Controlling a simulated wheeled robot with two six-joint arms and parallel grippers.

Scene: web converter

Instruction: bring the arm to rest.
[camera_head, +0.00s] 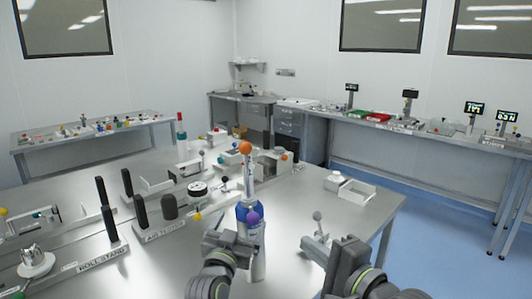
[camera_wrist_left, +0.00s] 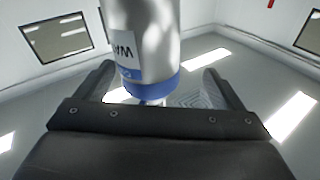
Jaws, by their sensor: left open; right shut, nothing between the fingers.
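My left gripper (camera_head: 238,243) is open beside a blue and silver bottle (camera_head: 258,262) that stands at the front of the steel table. In the left wrist view the bottle (camera_wrist_left: 145,45), with a white label and blue band, lies between the directions of the two spread fingers (camera_wrist_left: 157,85). I cannot tell whether either finger touches it. My right gripper (camera_head: 313,246) is shut and empty, low over the table's front right part, apart from the bottle.
The steel table (camera_head: 292,196) holds black posts (camera_head: 127,184), a white box (camera_head: 356,191) and an orange ball (camera_head: 245,148) behind the bottle. A purple ball (camera_head: 252,218) shows against the bottle. Blue floor (camera_head: 440,220) is clear to the right.

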